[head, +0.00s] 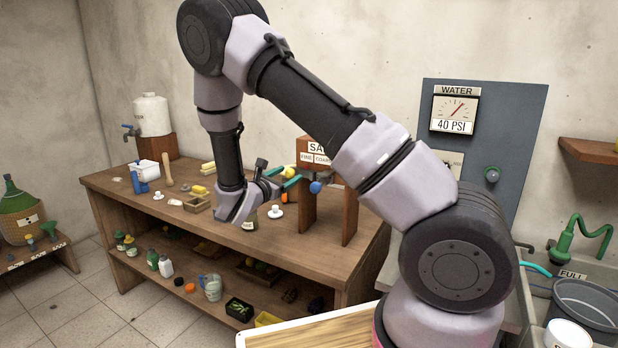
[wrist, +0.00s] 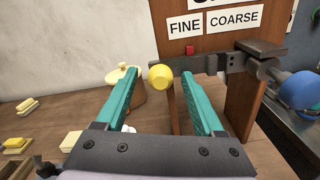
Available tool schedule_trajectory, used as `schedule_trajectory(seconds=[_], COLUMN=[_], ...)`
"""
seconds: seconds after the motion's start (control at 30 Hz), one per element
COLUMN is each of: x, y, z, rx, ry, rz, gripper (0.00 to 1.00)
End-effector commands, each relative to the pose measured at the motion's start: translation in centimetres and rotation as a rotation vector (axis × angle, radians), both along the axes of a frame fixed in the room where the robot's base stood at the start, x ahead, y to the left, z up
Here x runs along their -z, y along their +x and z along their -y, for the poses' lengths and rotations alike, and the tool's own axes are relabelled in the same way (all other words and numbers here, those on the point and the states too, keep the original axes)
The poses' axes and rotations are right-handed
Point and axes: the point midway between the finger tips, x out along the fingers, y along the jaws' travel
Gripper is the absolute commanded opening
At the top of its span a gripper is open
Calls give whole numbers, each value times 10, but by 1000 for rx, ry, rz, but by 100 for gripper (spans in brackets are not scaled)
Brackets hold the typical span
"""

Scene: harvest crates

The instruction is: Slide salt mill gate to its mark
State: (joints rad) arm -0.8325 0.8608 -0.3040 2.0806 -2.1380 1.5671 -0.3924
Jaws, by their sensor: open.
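The salt mill (head: 307,205) is a wooden stand on the bench, with FINE (wrist: 185,26) and COARSE (wrist: 234,19) labels side by side. Below them a dark metal gate bar (wrist: 222,62) runs across, with a yellow round knob (wrist: 161,77) at its left end. A small red mark (wrist: 190,50) sits just above the bar, right of the knob. My gripper (wrist: 158,74) is open, its teal fingers on either side of the knob in the wrist view. I cannot tell whether they touch it. In the head view my gripper (head: 282,178) is beside the mill, whose front my arm partly hides.
A blue ball handle (wrist: 299,90) juts out at the mill's right. A lidded tan pot (wrist: 124,80) stands behind my left finger. Blocks and small boxes lie on the bench (head: 115,180) to the left. A water panel (head: 478,130) stands at the right.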

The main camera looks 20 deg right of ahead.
Motion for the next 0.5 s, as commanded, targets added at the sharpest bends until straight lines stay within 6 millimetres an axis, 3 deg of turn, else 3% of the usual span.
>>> schedule_trajectory(seconds=[0.07,0.2,0.27,0.5], x=[0,0,0,0], y=[0,0,0,-3], z=[0,0,0,2], rx=[0,0,0,1], ry=[0,0,0,-1], rz=[0,0,0,-1], gripper=[70,20,0,0])
